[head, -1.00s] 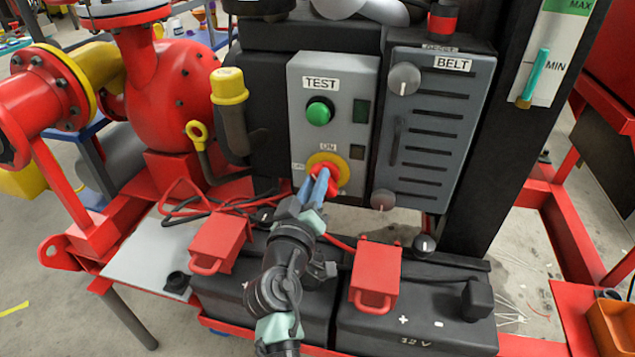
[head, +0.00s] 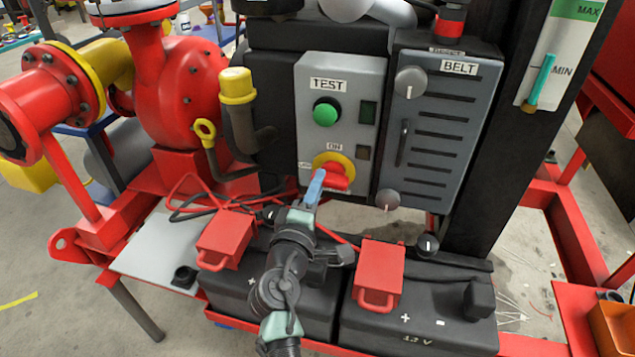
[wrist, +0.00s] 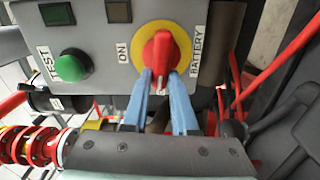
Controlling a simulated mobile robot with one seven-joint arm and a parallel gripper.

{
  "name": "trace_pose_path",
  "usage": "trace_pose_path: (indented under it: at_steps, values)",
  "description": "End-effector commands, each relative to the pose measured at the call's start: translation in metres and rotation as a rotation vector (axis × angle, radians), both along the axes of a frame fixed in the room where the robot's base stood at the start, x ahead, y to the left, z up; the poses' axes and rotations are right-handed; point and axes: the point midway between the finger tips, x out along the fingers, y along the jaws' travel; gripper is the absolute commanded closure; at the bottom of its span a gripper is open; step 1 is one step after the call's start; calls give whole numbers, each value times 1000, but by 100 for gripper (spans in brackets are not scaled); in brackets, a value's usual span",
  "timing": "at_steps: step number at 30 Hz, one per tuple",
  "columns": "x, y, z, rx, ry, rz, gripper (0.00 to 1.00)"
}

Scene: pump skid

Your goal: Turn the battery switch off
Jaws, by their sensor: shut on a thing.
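The battery switch (head: 334,174) is a red handle on a yellow round plate, low on the grey panel (head: 343,75) below the ON label. In the head view its handle lies nearly level, tilted slightly. It also shows in the wrist view (wrist: 160,52), with the ON and BATTERY labels beside the yellow plate. My gripper (head: 320,178) reaches up from below with its blue fingers at the handle. In the wrist view the fingers (wrist: 161,78) lie on both sides of the handle's end, shut on it. The fingers hide part of the handle and plate.
A green TEST button (head: 326,113) sits above the switch on the same panel. The grey BELT cover (head: 436,130) with round knobs stands to the right. Black batteries (head: 420,315) with red terminal covers (head: 378,270) lie below, and red cables (head: 185,195) run at the left.

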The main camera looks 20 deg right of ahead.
Motion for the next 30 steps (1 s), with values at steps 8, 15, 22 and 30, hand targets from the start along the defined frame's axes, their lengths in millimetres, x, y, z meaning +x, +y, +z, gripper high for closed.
trace_pose_path:
  at_steps: [8, 15, 22, 30]
  values:
    - [0, 0, -2, -74, 51, 1, 100]
    - [0, 0, -3, -92, 63, 1, 100]
    - [0, 0, -3, -93, 64, 1, 100]
    - [0, 0, -3, -91, 63, 1, 44]
